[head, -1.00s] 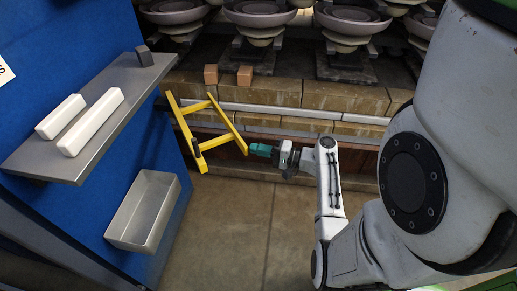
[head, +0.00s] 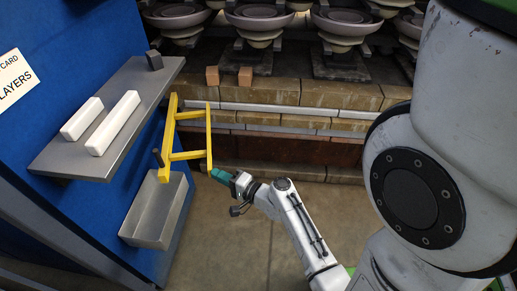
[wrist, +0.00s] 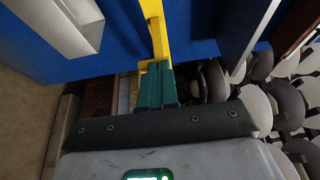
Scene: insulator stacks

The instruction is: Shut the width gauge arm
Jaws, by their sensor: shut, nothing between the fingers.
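The width gauge arm (head: 187,154) is a yellow frame of bars at the edge of the blue panel, standing out over the metal bin. My gripper (head: 215,173) has teal fingers, shut and empty, at the lower end of the frame's outer bar. In the wrist view the shut fingers (wrist: 155,68) meet the end of a yellow bar (wrist: 155,28). They look in contact or nearly so; I cannot tell which. The frame's hinge is not clearly visible.
A grey shelf (head: 70,158) on the blue panel (head: 105,30) holds two white bars (head: 112,124) and a dark block (head: 154,60). A metal bin (head: 150,238) sits below. Insulator stacks (head: 258,28) stand on brickwork behind. The floor (head: 235,245) is open.

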